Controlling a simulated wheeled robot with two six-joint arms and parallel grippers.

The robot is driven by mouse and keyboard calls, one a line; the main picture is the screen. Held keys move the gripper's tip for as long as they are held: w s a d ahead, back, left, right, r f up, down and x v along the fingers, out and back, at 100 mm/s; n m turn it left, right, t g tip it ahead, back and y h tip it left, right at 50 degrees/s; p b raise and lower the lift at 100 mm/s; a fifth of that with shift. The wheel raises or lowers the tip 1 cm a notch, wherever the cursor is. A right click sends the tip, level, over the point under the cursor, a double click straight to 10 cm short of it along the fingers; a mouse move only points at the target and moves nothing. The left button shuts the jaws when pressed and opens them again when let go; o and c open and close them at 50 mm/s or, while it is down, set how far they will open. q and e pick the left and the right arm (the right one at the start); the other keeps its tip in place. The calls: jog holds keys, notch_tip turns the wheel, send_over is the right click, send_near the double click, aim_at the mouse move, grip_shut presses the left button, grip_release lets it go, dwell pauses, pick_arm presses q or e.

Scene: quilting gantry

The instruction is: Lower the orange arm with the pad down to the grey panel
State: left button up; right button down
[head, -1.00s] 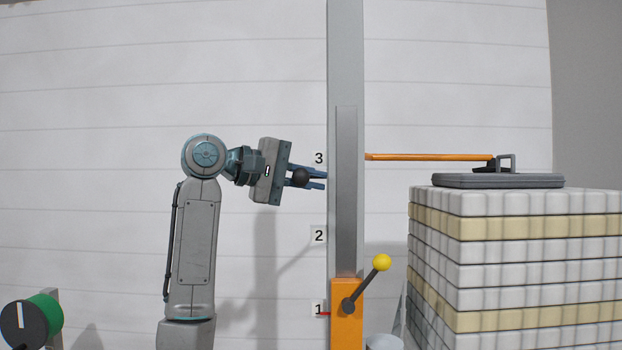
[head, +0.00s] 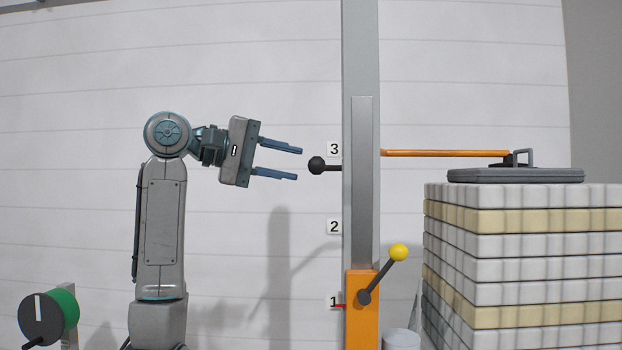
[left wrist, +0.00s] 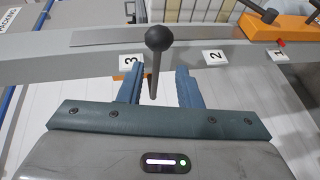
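The orange arm (head: 440,153) reaches right from the grey upright column (head: 361,50), near label 3. A small dark piece (head: 517,159) at its far end sits at the top of a flat dark grey slab (head: 515,176); whether they touch, and which is pad or panel, I cannot tell. A black ball-ended handle (head: 317,165) sticks out left of the column. My left gripper (head: 300,163) is open and empty, its fingertips just left of the ball. In the left wrist view the ball (left wrist: 158,38) appears between the fingers. My right gripper is not in view.
An orange block (head: 362,320) at the column's foot carries a lever with a yellow knob (head: 398,252); a red pointer is at label 1. A tall white-and-cream quilted stack (head: 520,260) bears the slab. A green spool (head: 66,304) is low left.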

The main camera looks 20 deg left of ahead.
pick_arm(q)
jog(key=shift+b+v, duration=0.3)
jog(key=shift+v, duration=1.05)
